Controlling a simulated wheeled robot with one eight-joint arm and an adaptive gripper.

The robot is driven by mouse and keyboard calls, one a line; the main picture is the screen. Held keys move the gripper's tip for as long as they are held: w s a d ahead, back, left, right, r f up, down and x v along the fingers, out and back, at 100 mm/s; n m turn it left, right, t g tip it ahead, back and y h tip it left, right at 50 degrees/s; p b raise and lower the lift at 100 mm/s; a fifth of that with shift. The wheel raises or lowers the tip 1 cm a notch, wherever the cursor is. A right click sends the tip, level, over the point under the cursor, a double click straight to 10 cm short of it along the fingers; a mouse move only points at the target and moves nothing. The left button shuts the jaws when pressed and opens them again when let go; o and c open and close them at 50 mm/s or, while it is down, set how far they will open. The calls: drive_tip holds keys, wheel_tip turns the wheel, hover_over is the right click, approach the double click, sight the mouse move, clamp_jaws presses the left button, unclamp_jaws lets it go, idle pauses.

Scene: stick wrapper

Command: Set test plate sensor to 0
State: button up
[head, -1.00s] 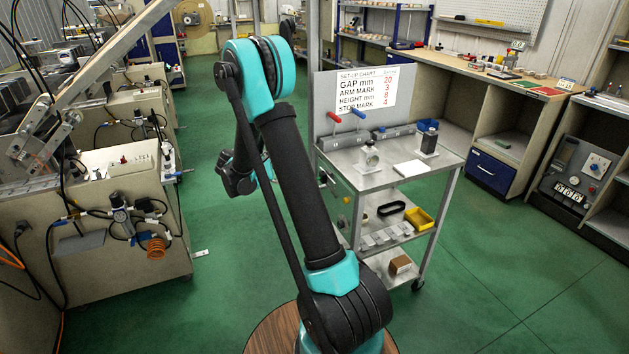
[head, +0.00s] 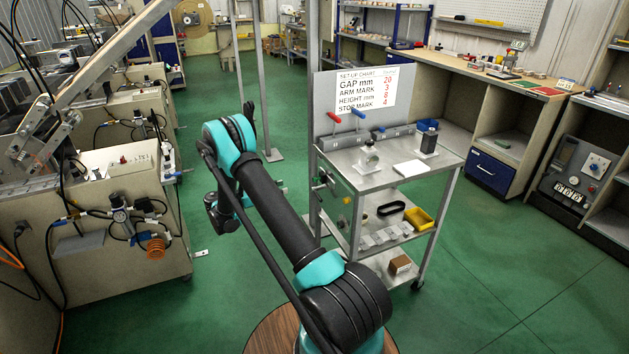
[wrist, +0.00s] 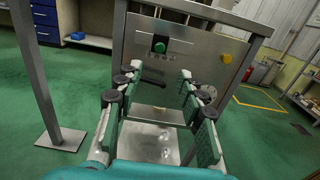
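The task's test plate sensor cannot be told by name. In the wrist view, a grey metal panel (wrist: 205,48) on the end of a cart carries a green knob (wrist: 159,44) on a dark mount, with a row of small unreadable marks below it. A yellow knob (wrist: 226,58) sits to its right. A round dark part partly shows behind the right finger. My gripper (wrist: 157,88) is open and empty, its fingers apart, facing the panel and not visibly touching it. In the head view, the fingers cannot be made out clearly.
The steel cart (head: 385,175) has a set-up chart (head: 366,91), levers with red and blue handles, and a yellow bin (head: 419,219) below. A grey post with a square foot (wrist: 62,138) stands left of the panel. Beige machines (head: 118,205) stand at left. Green floor between is clear.

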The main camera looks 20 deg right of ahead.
sight(313, 179)
drive_tip(key=d, duration=1.5)
drive_tip(key=shift+w+d, duration=0.3)
clamp_jaws()
